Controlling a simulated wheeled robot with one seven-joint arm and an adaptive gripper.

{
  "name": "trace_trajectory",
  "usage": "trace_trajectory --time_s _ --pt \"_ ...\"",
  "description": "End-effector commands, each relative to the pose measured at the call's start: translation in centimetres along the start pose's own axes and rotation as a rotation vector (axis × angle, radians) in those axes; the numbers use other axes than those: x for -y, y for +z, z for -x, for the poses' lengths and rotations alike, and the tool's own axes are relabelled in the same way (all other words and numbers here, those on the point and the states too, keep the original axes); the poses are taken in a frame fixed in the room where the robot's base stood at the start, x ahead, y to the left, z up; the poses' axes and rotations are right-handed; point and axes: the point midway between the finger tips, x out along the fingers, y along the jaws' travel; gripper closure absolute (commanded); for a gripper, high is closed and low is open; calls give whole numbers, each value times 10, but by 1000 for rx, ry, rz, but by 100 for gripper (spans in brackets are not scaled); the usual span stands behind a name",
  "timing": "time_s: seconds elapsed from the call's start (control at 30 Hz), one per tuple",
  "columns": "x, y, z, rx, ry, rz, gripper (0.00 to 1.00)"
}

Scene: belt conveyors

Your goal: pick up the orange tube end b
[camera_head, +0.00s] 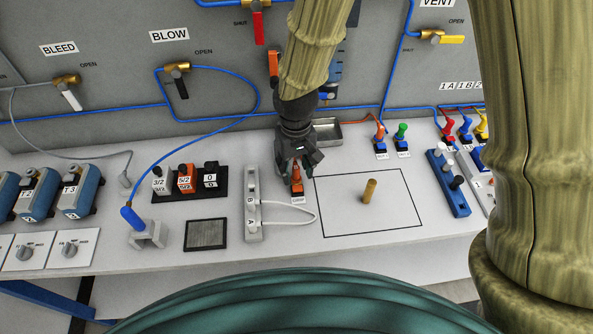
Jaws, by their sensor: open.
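My gripper (299,166) points down in the middle of the bench, with its fingers around or just above an orange tube end (297,187). This tube end stands upright in a small holder with a white label in front. The fingers hide its upper part, and I cannot tell whether they touch it. Another orange tube end (380,134) stands in a dark blue holder further right. An orange tube (360,122) runs left from it and passes out of sight near my gripper. I cannot read which end is marked b.
A grey block marked A and B (253,222) with a white loop stands just left of the gripper. A metal tray (327,133) lies behind it. A tan peg (369,190) stands inside a black outlined square (340,233) at right. A green tube end (402,132) stands beyond.

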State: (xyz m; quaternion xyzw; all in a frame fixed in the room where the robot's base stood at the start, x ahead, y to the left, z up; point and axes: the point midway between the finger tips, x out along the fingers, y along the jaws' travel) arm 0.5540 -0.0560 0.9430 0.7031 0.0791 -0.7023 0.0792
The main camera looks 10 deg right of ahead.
Motion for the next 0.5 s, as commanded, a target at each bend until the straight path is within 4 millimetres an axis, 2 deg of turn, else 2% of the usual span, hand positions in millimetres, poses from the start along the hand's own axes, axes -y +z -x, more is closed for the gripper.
trace_trajectory --time_s 0.03,0.23,0.5 --pt "0 0 0 0 0 0 63" --pt "0 0 0 0 0 0 100" --pt "0 0 0 1 0 0 100"
